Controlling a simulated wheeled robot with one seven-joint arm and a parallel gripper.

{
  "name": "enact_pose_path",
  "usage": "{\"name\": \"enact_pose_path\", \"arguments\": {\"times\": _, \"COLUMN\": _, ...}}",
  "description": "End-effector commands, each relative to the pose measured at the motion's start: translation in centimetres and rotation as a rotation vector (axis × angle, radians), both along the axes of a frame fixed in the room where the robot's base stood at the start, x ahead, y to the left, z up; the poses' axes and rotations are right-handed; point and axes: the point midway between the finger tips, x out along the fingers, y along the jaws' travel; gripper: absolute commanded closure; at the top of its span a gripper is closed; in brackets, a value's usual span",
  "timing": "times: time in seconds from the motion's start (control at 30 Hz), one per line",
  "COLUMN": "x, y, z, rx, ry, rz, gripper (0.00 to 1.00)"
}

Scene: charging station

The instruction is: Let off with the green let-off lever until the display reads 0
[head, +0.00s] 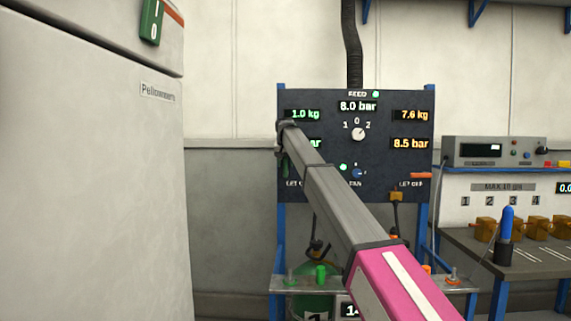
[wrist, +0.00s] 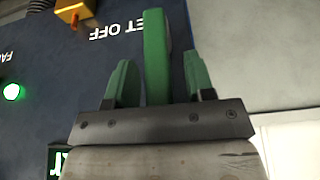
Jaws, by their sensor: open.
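The green let-off lever (wrist: 156,50) stands between my gripper's two green fingers in the wrist view, beside the "LET OFF" lettering. My gripper (wrist: 159,68) is open, with a finger on each side of the lever and visible gaps. In the head view my arm reaches to the left side of the dark panel (head: 388,175), and a bit of green shows below its end. There, lever and fingers cannot be told apart. The upper left display (head: 303,115) reads 1.0 kg in green. The display below it is partly hidden by my arm, showing only "ar".
The right displays read 7.6 kg (head: 411,115) and 8.5 bar (head: 410,144); the top one reads 8.0 bar (head: 358,106). An orange lever (head: 421,175) is at the panel's right. A large pale cabinet (head: 90,180) fills the left. A bench (head: 470,240) stands at the right.

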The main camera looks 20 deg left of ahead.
Motion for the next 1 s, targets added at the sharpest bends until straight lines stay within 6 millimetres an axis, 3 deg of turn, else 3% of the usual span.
{"name": "enact_pose_path", "arguments": {"times": 0.1, "x": 0.0, "y": 0.0, "z": 0.0, "rx": 0.0, "ry": 0.0, "rz": 0.0, "gripper": 0.51}}
{"name": "enact_pose_path", "arguments": {"times": 0.13, "x": 0.0, "y": 0.0, "z": 0.0, "rx": 0.0, "ry": 0.0, "rz": 0.0, "gripper": 0.58}}
{"name": "enact_pose_path", "arguments": {"times": 0.27, "x": 0.0, "y": 0.0, "z": 0.0, "rx": 0.0, "ry": 0.0, "rz": 0.0, "gripper": 1.0}}
{"name": "enact_pose_path", "arguments": {"times": 0.67, "x": 0.0, "y": -0.4, "z": 0.0, "rx": 0.046, "ry": 0.011, "rz": -0.001, "gripper": 1.0}}
{"name": "enact_pose_path", "arguments": {"times": 1.0, "x": 0.3, "y": -1.9, "z": -0.2, "rx": 0.274, "ry": 0.066, "rz": -0.002, "gripper": 1.0}}
